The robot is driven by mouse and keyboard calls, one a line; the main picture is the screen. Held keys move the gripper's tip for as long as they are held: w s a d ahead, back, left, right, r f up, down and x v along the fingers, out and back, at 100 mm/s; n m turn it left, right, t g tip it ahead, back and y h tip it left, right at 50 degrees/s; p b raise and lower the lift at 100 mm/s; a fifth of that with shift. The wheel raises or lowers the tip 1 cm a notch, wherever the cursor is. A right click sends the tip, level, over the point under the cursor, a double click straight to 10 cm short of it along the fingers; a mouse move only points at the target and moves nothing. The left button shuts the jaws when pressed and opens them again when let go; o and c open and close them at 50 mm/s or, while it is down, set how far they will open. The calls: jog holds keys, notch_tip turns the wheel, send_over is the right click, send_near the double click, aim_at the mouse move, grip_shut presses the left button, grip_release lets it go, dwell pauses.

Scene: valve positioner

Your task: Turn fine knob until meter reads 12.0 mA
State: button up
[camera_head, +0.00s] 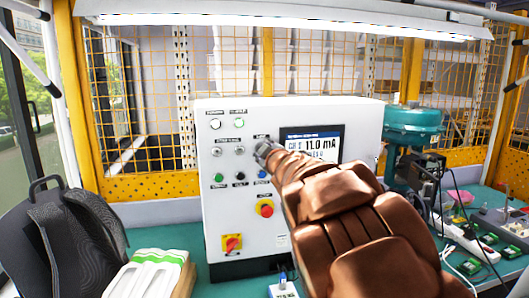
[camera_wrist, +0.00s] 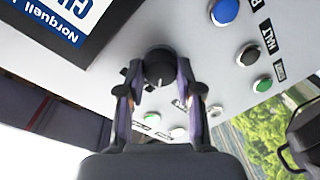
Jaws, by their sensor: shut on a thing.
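The white control panel (camera_head: 225,160) stands upright on the bench. Its meter screen (camera_head: 333,136) reads about 11.0 mA, partly hidden by my arm; a corner of the screen shows in the wrist view (camera_wrist: 80,15). My gripper (camera_head: 268,150) is at the panel face, just left of the screen. In the wrist view my gripper (camera_wrist: 158,82) has its two fingers closed around a dark round knob (camera_wrist: 159,66) with a pale pointer mark. The knob's label is hidden, so I cannot tell from it which knob this is.
Small knobs, push buttons and a red-yellow switch (camera_head: 232,243) surround the gripper on the panel. A teal valve actuator (camera_head: 413,122) and cables stand to the right. A black backpack (camera_head: 70,240) is at left.

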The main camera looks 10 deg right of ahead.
dwell(0.4)
jog(key=o, duration=1.2)
jog(key=shift+c, duration=0.2)
jog(key=s, duration=1.2)
jog(key=shift+d+r, duration=0.3)
jog(key=shift+d, duration=0.05)
